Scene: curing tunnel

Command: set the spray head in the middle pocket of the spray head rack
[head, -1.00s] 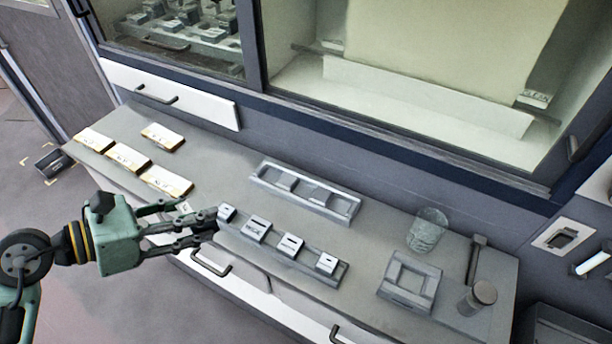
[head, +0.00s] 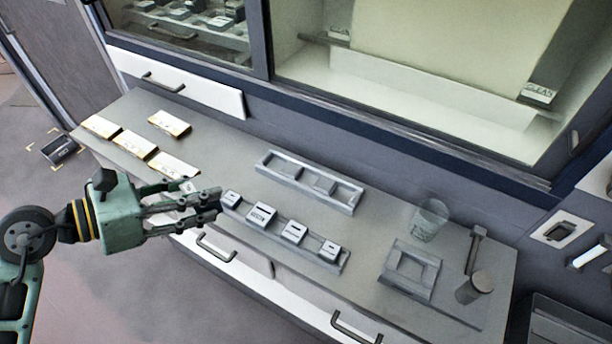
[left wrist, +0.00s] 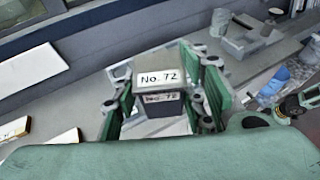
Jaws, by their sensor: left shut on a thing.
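The spray head (head: 231,199) is a small grey block at the left end of a row of similar blocks. In the left wrist view the block between my fingers (left wrist: 160,88) has a white "No. 72" label. My left gripper (head: 216,202) is shut on it, low over the bench; I cannot tell whether it is clear of the holder below. The spray head rack (head: 262,168) is a long grey tray with three pockets behind the row. Its pockets, including the middle one, look empty.
Several labelled blocks stand right of the held one on a low grey holder (head: 330,266). Pale labelled cards (head: 170,124) lie on the left.

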